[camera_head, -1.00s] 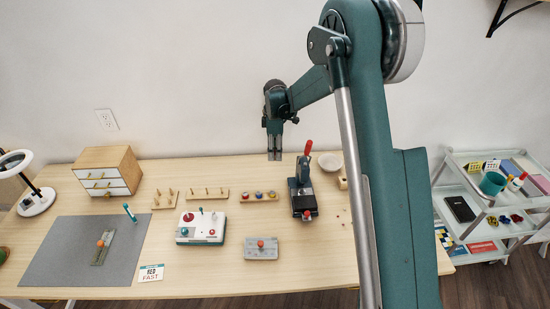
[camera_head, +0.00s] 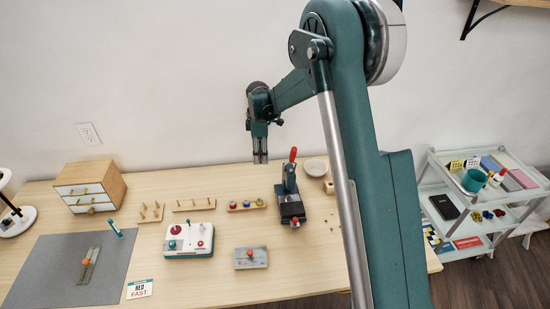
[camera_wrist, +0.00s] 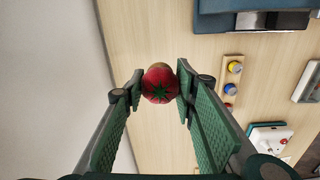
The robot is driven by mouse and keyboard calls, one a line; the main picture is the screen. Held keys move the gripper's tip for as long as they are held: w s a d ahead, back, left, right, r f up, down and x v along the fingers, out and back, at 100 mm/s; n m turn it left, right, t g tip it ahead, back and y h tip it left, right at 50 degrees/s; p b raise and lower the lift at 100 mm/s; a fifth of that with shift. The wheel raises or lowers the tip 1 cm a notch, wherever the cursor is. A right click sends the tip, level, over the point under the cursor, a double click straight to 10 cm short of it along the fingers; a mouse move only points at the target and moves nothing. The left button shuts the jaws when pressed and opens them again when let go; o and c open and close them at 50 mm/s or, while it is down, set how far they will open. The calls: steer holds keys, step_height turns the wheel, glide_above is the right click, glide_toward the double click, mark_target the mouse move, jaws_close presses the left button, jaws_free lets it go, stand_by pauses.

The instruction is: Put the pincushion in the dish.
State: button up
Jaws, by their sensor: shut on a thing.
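The pincushion (camera_wrist: 160,84) is a red tomato shape with a green star on top. In the wrist view it sits between the two green fingers of my gripper (camera_wrist: 158,88), which is shut on it. In the head view my gripper (camera_head: 260,158) hangs above the back of the table, left of the dish; the pincushion cannot be made out there. The dish (camera_head: 314,167) is a pale round bowl at the back of the table, just behind and right of the dark press. My arm passes close to its right side.
The dark press with a red handle (camera_head: 290,195) stands in front of the dish. A small wooden block (camera_head: 329,187) is beside the dish. Peg racks (camera_head: 194,205), a spool rack (camera_head: 246,205) and a white machine (camera_head: 189,240) lie left. A trolley (camera_head: 480,195) stands right.

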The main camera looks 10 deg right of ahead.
steer(key=d+r+p, duration=0.2)
steer(key=d, duration=1)
step_height(320, 180, up, 3)
steer(key=n+p, duration=0.1)
steer(key=p, duration=0.1)
glide_above(316, 169)
steer(key=s, duration=0.4)
steer(key=shift+s+a+f, duration=0.15)
steer(key=shift+a, duration=0.15)
step_height(316, 169, down, 6)
steer(key=shift+f+b, duration=0.15)
steer(key=shift+b, duration=0.2)
steer(key=shift+f, duration=1.85)
steer(key=shift+f+b, duration=0.65)
steer(key=shift+b, duration=0.05)
